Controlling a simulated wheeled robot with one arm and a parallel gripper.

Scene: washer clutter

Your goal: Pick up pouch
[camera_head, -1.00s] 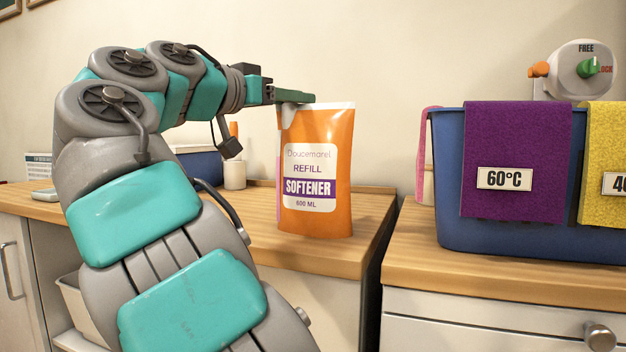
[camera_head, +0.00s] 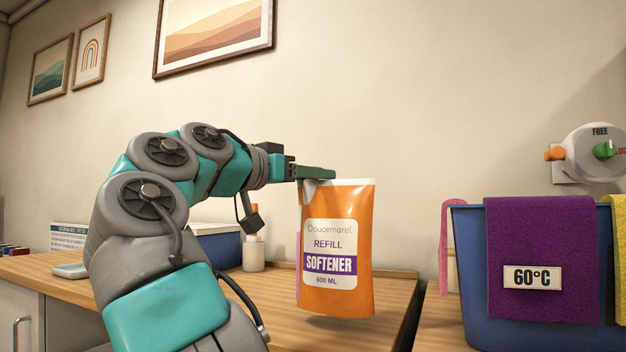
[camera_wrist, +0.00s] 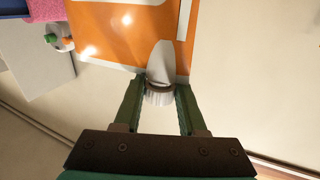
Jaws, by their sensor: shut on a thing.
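The pouch (camera_head: 337,212) is orange with a white top edge and a label reading "Doucemarel Refill Softener 600 ml". It hangs upright from my gripper (camera_head: 318,178), its bottom a little above the wooden counter. In the wrist view the pouch (camera_wrist: 115,35) shows its orange side and white spout. There my gripper (camera_wrist: 160,95) has its two green fingers on either side of the ribbed white cap (camera_wrist: 159,97) and is shut on it. The pouch's back is hidden in the head view.
The wooden counter (camera_head: 385,300) lies below. A blue tub (camera_head: 468,270) with a purple cloth (camera_head: 540,235) stands at right. A white bottle (camera_head: 254,254) with an orange top and a blue box (camera_head: 217,247) stand behind my arm. A wall valve (camera_head: 590,153) is at far right.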

